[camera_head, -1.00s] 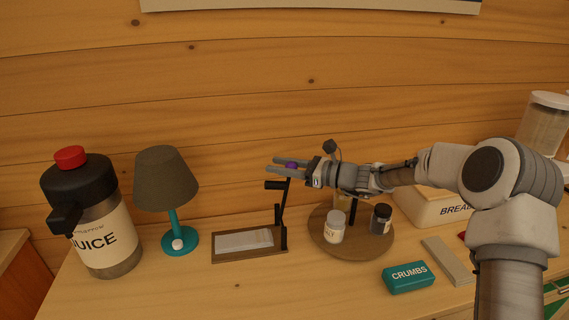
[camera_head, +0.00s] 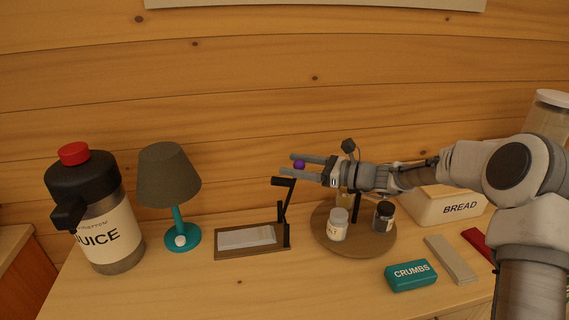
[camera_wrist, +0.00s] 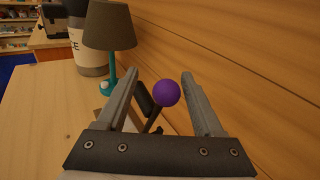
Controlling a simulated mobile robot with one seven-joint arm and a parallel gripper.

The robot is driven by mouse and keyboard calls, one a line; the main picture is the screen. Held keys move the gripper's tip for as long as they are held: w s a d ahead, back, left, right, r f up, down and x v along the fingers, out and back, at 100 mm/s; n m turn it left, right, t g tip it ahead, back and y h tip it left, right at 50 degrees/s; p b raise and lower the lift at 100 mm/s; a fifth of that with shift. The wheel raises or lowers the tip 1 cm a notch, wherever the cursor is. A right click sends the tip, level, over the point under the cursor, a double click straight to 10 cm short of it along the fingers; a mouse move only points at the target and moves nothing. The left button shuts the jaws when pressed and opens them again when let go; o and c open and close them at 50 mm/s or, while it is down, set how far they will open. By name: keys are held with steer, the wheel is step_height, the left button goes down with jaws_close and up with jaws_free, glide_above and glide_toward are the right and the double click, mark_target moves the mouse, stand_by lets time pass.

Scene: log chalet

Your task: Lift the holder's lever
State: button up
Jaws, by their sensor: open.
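The holder (camera_head: 222,254) is a low wooden base with a pale plate, left of my gripper. Its thin black lever (camera_head: 287,212) rises at the right end, tilted slightly right, with a black grip (camera_head: 283,182) jutting left near the top. A purple ball (camera_head: 299,164) sits just above the lever and looks like its knob; the join is hidden. My gripper (camera_head: 289,164) is open, its fingers either side of the ball, near the tips.
A teal lamp (camera_head: 169,178) and a juice jug (camera_head: 105,233) stand left of the holder. A teal crumbs box (camera_head: 410,275) and a bread box (camera_head: 445,207) are right. The front middle is clear.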

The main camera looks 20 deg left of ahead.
steer(key=s+d+r, duration=0.1)
steer(key=s+d, duration=0.1)
steer(key=d, duration=1.1)
steer(key=shift+d, duration=0.35)
steer(key=shift+s, duration=0.15)
